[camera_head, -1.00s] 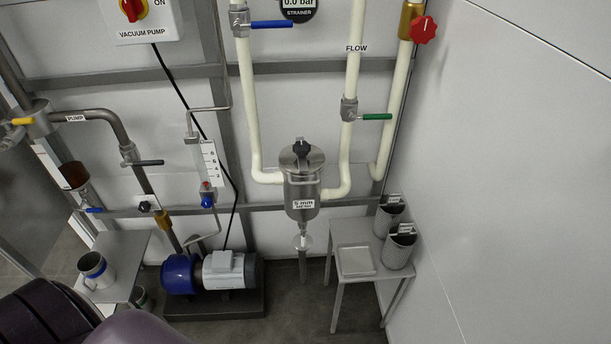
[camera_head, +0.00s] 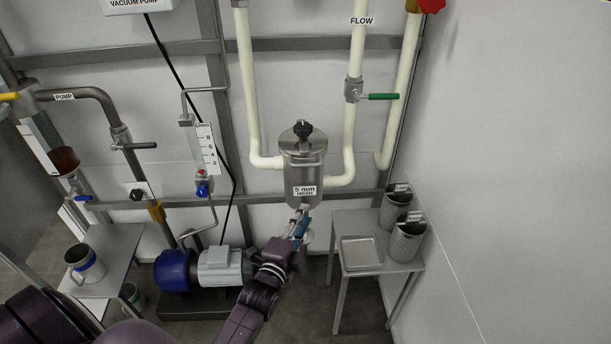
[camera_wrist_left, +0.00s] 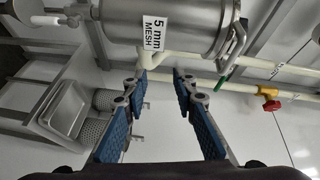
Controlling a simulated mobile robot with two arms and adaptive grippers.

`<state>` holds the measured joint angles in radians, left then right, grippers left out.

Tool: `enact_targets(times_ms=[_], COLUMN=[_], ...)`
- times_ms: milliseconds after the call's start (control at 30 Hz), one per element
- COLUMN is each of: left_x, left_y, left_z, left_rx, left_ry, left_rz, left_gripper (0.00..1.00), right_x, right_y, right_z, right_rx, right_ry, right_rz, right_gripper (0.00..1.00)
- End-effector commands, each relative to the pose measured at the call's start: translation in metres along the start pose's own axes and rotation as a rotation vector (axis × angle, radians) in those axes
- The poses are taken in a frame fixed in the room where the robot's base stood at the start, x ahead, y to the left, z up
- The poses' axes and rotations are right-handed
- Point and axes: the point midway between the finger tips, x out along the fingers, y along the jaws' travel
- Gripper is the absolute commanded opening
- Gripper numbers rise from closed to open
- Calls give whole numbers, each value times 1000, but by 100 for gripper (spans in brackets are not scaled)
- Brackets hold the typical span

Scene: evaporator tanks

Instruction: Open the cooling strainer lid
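The cooling strainer (camera_head: 303,172) is a steel cylinder labelled "5 mm MESH", fixed between two cream pipes. Its lid (camera_head: 302,137) sits on top, with a dark knob (camera_head: 303,129) and a metal handle bar across the front. The lid looks closed. My left gripper (camera_head: 302,217) is just below and in front of the strainer in the head view. In the left wrist view the gripper (camera_wrist_left: 160,75) has its blue-padded fingers apart, with nothing between them, and the strainer body (camera_wrist_left: 180,25) fills the top. My right gripper is not in view.
A small metal table (camera_head: 375,228) stands right of the strainer with a tray (camera_head: 361,253) and two mesh baskets (camera_head: 405,242). A green-handled valve (camera_head: 380,97) is above right. A blue pump (camera_head: 174,270) is on the floor at left. The white wall (camera_head: 510,180) bounds the right.

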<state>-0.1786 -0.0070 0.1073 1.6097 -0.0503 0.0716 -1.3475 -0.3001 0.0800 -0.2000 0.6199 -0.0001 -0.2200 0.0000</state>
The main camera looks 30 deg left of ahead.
Motion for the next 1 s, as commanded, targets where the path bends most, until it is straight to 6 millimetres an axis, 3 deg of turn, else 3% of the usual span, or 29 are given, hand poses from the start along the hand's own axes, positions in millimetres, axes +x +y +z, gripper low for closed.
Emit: enact_targets(times_ms=[33, 100, 233, 367, 800, 1000], left_x=[4, 4, 3, 9, 67, 77], left_y=[-27, -61, -96, -107, -120, -121], left_z=[2, 4, 7, 7, 7, 7], left_rx=[61, 137, 219, 238, 234, 235], left_ry=[-5, -16, -34, -39, -37, -38], left_rz=[-72, -147, -223, -239, -236, -235], left_gripper=[26, 26, 26, 26, 26, 26], right_x=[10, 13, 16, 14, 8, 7], right_y=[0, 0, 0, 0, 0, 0], right_z=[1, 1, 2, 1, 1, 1], right_rx=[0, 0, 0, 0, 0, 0], right_ry=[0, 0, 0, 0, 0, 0], right_rz=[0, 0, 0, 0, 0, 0], right_gripper=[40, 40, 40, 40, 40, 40])
